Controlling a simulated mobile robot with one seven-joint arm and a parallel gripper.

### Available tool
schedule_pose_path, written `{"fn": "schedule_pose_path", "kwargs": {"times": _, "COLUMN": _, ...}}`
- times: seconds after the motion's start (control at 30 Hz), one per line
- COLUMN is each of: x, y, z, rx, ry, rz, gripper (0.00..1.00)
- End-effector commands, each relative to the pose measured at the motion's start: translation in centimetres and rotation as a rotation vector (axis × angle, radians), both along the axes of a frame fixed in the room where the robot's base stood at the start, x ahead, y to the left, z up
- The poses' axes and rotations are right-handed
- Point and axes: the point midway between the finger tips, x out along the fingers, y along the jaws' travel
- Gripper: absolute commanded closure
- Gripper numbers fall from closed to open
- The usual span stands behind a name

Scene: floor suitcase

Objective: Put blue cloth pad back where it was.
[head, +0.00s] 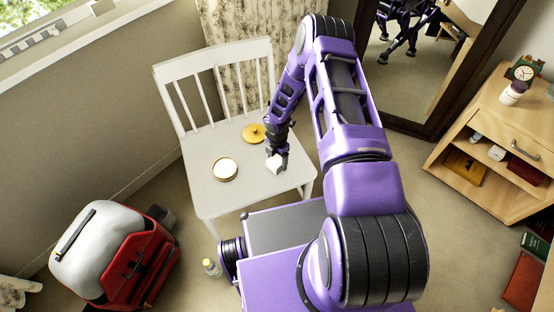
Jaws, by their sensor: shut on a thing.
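I cannot make out a blue cloth pad in the head view. My gripper (276,155) points down over the front right of the white chair's seat (225,196). It is shut on a small white object (274,166), partly hidden by the fingers. I cannot tell from this view whether that object touches the seat. A round tin with a pale top and gold rim (225,169) sits on the seat to the left of my gripper. A round yellow lid-like disc (254,133) lies behind my gripper, near the chair's back.
A red and white suitcase (110,255) stands on the floor at the left. A wooden cabinet (495,150) with a clock (523,71) is at the right. A mirror (425,70) stands behind.

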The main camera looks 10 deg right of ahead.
Motion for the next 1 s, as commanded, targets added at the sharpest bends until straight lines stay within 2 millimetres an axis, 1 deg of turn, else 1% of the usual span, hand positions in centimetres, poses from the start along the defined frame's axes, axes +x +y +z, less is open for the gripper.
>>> {"fn": "schedule_pose_path", "kwargs": {"times": 0.07, "x": 0.0, "y": 0.0, "z": -0.2, "rx": 0.000, "ry": 0.000, "rz": 0.000, "gripper": 0.68}}
{"fn": "schedule_pose_path", "kwargs": {"times": 0.1, "x": 0.0, "y": 0.0, "z": -0.3, "rx": 0.000, "ry": 0.000, "rz": 0.000, "gripper": 0.22}}
{"fn": "schedule_pose_path", "kwargs": {"times": 0.17, "x": 0.0, "y": 0.0, "z": -0.1, "rx": 0.000, "ry": 0.000, "rz": 0.000, "gripper": 0.11}}
{"fn": "schedule_pose_path", "kwargs": {"times": 0.2, "x": 0.0, "y": 0.0, "z": -0.1, "rx": 0.000, "ry": 0.000, "rz": 0.000, "gripper": 0.04}}
{"fn": "schedule_pose_path", "kwargs": {"times": 0.23, "x": 0.0, "y": 0.0, "z": -0.1, "rx": 0.000, "ry": 0.000, "rz": 0.000, "gripper": 0.00}}
{"fn": "schedule_pose_path", "kwargs": {"times": 0.47, "x": 0.0, "y": 0.0, "z": -0.1, "rx": 0.000, "ry": 0.000, "rz": 0.000, "gripper": 0.00}}
{"fn": "schedule_pose_path", "kwargs": {"times": 0.57, "x": 0.1, "y": 0.0, "z": 0.4, "rx": 0.001, "ry": -0.001, "rz": 0.000, "gripper": 0.00}}
{"fn": "schedule_pose_path", "kwargs": {"times": 0.67, "x": 0.2, "y": 0.0, "z": 1.9, "rx": 0.001, "ry": -0.003, "rz": -0.001, "gripper": 0.00}}
{"fn": "schedule_pose_path", "kwargs": {"times": 0.9, "x": 0.1, "y": 0.0, "z": 7.2, "rx": 0.000, "ry": -0.004, "rz": -0.001, "gripper": 0.00}}
{"fn": "schedule_pose_path", "kwargs": {"times": 1.0, "x": 0.1, "y": 0.0, "z": 9.1, "rx": 0.000, "ry": -0.002, "rz": 0.000, "gripper": 0.00}}
